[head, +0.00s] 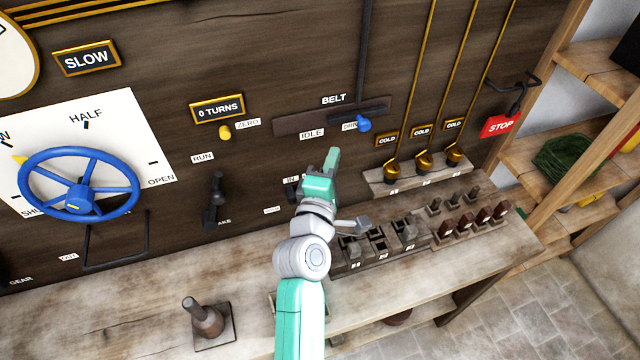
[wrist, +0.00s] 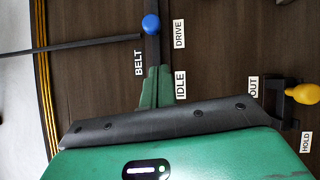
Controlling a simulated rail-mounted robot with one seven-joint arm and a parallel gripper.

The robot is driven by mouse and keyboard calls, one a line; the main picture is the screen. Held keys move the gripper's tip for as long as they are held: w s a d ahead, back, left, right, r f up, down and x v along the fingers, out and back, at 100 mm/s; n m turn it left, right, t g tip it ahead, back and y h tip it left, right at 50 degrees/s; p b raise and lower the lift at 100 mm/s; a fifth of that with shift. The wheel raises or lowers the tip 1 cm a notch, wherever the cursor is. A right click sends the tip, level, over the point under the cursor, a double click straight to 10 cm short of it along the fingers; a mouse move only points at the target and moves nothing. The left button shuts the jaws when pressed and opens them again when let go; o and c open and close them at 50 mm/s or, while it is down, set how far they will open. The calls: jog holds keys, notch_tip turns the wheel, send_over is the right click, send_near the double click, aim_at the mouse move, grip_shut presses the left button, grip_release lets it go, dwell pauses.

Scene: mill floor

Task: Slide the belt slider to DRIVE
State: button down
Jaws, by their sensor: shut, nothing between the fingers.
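The belt slider's blue knob (head: 363,124) is at the right end of its dark slot plate (head: 290,124), beside the DRIVE label (head: 349,126). In the wrist view the blue knob (wrist: 151,24) is level with the DRIVE label (wrist: 179,34). The IDLE label (head: 312,133) marks the plate's left part. My gripper (head: 333,156) is shut and empty, below and left of the knob. In the wrist view my fingertips (wrist: 157,72) are over the slot near IDLE, with a visible gap to the knob.
A yellow knob (head: 225,132) by ZERO and a dark lever (head: 214,197) are to the left. A blue handwheel (head: 80,184) is further left. Brass rods (head: 424,157) and a red STOP tag (head: 500,125) are right. The bench (head: 130,280) carries blocks below.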

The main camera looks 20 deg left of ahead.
jog(key=s, duration=0.6)
jog(key=shift+s+f, duration=0.3)
jog(key=shift+s, duration=0.1)
jog(key=shift+a, duration=0.1)
jog(key=s+d+r+m+t+h, duration=0.1)
jog(key=s+d+r+m, duration=0.2)
jog(key=r, duration=0.5)
jog(key=d+r+m+t, duration=0.1)
jog(key=d+r+m, duration=0.1)
jog(key=r+m, duration=0.4)
jog(key=s+d+r+m+t+h, duration=0.1)
jog(key=s+d+r+m, duration=0.15)
jog(key=r, duration=0.65)
jog(key=s+d+r+m+t+y, duration=0.3)
jog(key=s+r+m, duration=0.5)
jog(key=s+r, duration=0.6)
notch_tip(320, 180, up, 12)
jog(key=w+p, duration=0.1)
jog(key=p, duration=1.1)
jog(key=shift+w+r+h, duration=0.25)
jog(key=shift+w+h, duration=0.05)
jog(key=shift+w, duration=0.05)
